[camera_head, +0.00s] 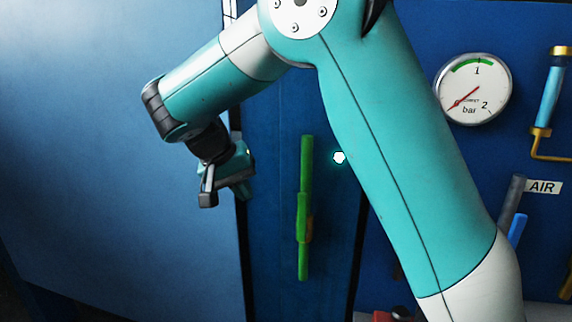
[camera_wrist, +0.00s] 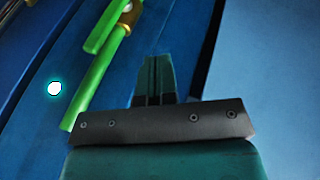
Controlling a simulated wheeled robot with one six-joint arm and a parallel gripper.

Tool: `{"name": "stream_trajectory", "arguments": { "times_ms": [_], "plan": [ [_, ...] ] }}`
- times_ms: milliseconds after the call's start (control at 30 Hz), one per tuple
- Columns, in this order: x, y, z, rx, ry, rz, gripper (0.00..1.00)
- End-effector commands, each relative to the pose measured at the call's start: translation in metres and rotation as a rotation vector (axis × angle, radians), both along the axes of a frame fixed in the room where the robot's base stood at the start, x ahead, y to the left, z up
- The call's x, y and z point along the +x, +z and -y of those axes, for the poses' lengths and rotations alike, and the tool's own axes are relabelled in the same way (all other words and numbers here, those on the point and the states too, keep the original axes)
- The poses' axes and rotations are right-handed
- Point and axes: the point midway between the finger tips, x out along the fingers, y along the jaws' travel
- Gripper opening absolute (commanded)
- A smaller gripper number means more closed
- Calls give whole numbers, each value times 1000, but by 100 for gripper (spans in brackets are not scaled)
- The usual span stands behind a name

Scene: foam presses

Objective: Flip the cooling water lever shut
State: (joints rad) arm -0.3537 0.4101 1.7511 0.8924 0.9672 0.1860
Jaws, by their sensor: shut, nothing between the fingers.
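A green pipe (camera_head: 306,160) runs upright on the blue panel, with a green lever (camera_head: 301,215) lying nearly along it at a brass-coloured valve. No label shows beside it, but it looks like the cooling water lever. In the wrist view the lever (camera_wrist: 101,27) and the brass valve (camera_wrist: 127,14) are at the top, left of my fingers. My gripper (camera_head: 208,197) is left of the pipe in the head view, apart from it. Its fingers (camera_wrist: 154,78) are shut together and empty.
A pressure gauge (camera_head: 473,89), an AIR label (camera_head: 543,187) and a blue handle (camera_head: 517,230) are on the right. My arm crosses in front of the panel between them and the green pipe. A small glowing white spot (camera_head: 339,157) shows right of the pipe.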

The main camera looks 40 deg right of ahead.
Motion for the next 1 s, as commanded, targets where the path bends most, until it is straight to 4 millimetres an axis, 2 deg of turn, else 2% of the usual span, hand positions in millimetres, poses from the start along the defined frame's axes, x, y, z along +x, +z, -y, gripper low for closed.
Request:
{"name": "stream_trajectory", "arguments": {
  "times_ms": [33,100,300,733,867,1000],
  "plan": [
    [8,21,2,-45,-96,15,0],
    [13,30,5,-94,-214,42,0],
    [16,38,5,-162,-389,85,0],
    [15,34,8,-168,-404,89,0],
    [12,21,17,-169,-404,87,0],
    [8,0,33,-170,-405,85,0]
  ]
}}
